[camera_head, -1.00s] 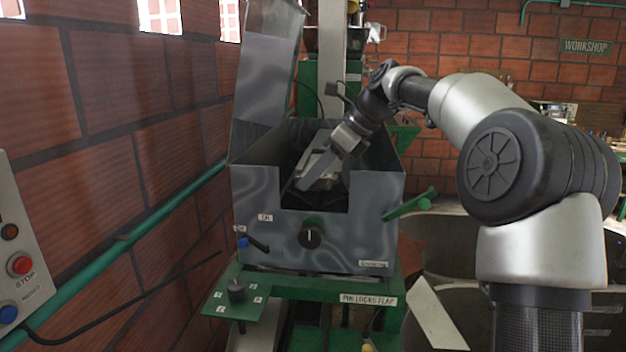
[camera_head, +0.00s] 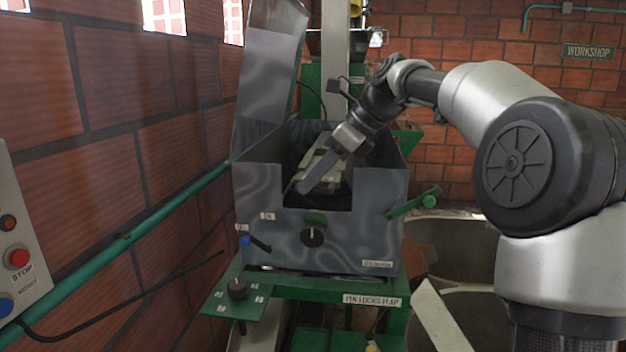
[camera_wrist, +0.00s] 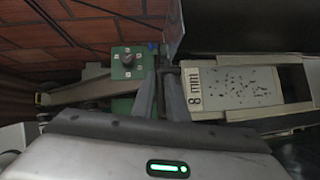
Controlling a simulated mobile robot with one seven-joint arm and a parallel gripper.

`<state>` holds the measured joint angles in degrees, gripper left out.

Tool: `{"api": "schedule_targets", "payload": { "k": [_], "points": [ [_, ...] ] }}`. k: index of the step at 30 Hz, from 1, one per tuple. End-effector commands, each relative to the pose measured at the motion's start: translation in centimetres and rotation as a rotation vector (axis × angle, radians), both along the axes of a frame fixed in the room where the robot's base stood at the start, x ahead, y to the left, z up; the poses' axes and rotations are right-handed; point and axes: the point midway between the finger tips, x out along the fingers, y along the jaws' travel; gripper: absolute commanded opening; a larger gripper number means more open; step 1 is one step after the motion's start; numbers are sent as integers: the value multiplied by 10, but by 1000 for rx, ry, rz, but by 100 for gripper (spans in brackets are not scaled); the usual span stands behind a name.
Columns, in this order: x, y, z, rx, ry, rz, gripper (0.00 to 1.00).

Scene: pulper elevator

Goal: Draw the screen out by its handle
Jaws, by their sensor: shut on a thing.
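The screen (camera_wrist: 238,87) is a pale plate with small dark perforations and an "8 mm" label, at the right in the wrist view. My gripper (camera_wrist: 160,80) is shut at the screen's near end, on its handle; the fingers hide most of the handle. In the head view my gripper (camera_head: 306,187) reaches down into the open grey metal box (camera_head: 262,205), behind the notch in its front wall. The screen shows there only partly, behind my fingers.
The box's raised lid (camera_head: 268,75) stands at the left, near the brick wall. A green lever (camera_head: 413,203) sticks out at the box's right side. A knob plate (camera_head: 238,290) and a "PIN LOCKS FLAP" label (camera_head: 372,300) are below. A stop panel (camera_head: 18,258) is at far left.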

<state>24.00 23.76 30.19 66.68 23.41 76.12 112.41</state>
Motion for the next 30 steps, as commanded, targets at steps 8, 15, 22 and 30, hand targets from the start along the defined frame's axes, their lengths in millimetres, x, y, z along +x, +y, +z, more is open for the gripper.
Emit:
{"api": "schedule_targets", "payload": {
  "k": [8, 15, 22, 30],
  "points": [
    [-10, 1, -2, -2, 2, -3, 0],
    [-21, 3, -2, -3, 1, -4, 0],
    [-33, 5, -2, -2, 2, -4, 0],
    [-46, 8, -1, -1, 2, -3, 0]
  ]
}}
